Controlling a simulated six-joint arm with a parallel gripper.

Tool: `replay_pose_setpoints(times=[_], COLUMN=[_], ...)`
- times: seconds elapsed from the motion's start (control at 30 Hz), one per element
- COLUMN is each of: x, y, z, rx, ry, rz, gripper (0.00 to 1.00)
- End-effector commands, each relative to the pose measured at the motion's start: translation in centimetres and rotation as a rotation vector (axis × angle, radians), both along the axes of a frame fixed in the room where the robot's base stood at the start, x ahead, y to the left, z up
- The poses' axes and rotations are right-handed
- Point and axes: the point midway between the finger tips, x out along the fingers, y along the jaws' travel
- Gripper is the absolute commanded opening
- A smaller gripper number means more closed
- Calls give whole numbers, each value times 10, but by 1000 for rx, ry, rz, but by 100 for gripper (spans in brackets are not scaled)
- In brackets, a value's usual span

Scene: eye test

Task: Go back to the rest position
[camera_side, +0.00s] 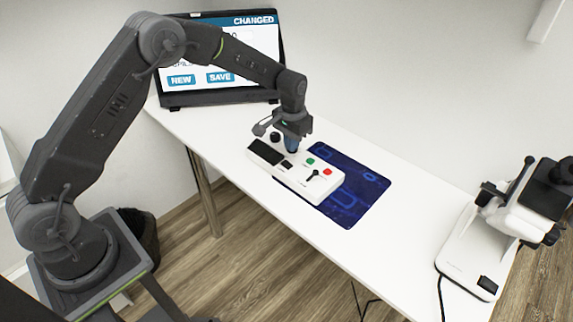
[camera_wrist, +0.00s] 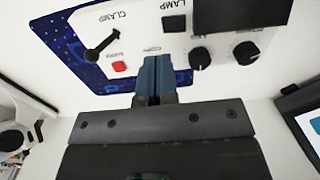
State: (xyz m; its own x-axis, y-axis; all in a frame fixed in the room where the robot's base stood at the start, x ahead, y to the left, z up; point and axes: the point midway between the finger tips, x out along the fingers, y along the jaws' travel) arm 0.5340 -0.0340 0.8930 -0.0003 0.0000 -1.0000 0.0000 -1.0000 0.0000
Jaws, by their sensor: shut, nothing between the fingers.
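My gripper (camera_side: 291,147) is shut and empty, pointing down just over the far side of a white control box (camera_side: 325,191). In the wrist view its blue fingers (camera_wrist: 153,66) are together over the near edge of the box (camera_wrist: 139,28). I cannot tell whether they touch it. The box carries a black display (camera_side: 266,152), a green button (camera_side: 310,161), a red button (camera_side: 327,172) and a small black lever (camera_side: 312,175). The wrist view shows two black knobs (camera_wrist: 201,56) and a black lamp square (camera_wrist: 174,24). The green button is not visible there.
The box lies partly on a dark blue mat (camera_side: 364,199) on a white table (camera_side: 398,238). A monitor (camera_side: 262,40) reading CHANGED, NEW and SAVE stands behind. A white microscope-like device (camera_side: 468,250) stands at right. A dark bin (camera_side: 140,232) is on the floor.

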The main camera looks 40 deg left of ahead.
Motion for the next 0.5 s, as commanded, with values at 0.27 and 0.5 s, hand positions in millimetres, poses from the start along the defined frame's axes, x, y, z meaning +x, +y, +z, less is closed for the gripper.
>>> replay_pose_setpoints(times=[0.27,0.5], x=[-3,-39], y=[0,-4], z=[12,101], rx=[0,2], ry=[-13,-102], rz=[0,0], gripper=[0,0])
